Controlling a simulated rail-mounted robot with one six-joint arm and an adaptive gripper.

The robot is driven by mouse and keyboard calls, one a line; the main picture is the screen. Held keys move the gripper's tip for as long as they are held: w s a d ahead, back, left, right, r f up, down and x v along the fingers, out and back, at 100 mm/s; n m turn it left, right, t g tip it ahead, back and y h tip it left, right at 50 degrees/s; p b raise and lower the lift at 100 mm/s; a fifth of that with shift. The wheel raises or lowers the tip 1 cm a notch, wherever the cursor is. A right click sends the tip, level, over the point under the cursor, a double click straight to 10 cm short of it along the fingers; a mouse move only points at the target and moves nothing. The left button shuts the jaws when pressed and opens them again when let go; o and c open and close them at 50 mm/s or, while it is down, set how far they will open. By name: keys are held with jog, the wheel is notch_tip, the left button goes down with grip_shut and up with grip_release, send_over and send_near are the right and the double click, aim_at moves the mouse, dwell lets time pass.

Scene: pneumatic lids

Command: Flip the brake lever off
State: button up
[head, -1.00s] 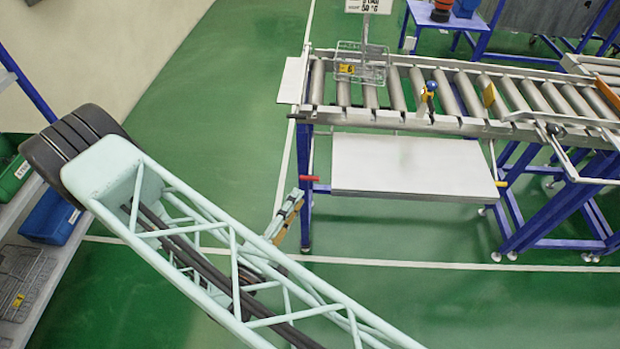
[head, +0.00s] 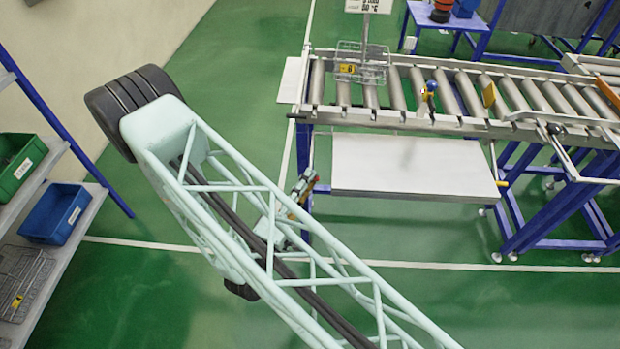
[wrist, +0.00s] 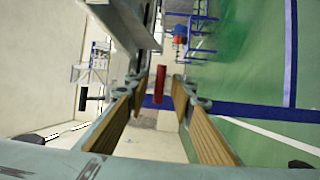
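A red lever handle (head: 321,188) sticks out at the left end of the roller conveyor's frame, beside the white shelf; in the head view my gripper (head: 303,186) partly hides it. In the wrist view the red handle (wrist: 159,85) lies between the tips of my gripper (wrist: 160,92). The tan-padded fingers are open, with gaps visible on both sides of the handle. A yellow handle (head: 502,184) sits at the shelf's right end. No label shows which handle is the brake.
The white shelf (head: 412,166) sits below the rollers. Blue legs stand beneath. A rack with a green bin (head: 20,165) and a blue bin (head: 55,213) is at left.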

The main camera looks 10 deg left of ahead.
jog(key=shift+x, duration=0.75)
grip_shut()
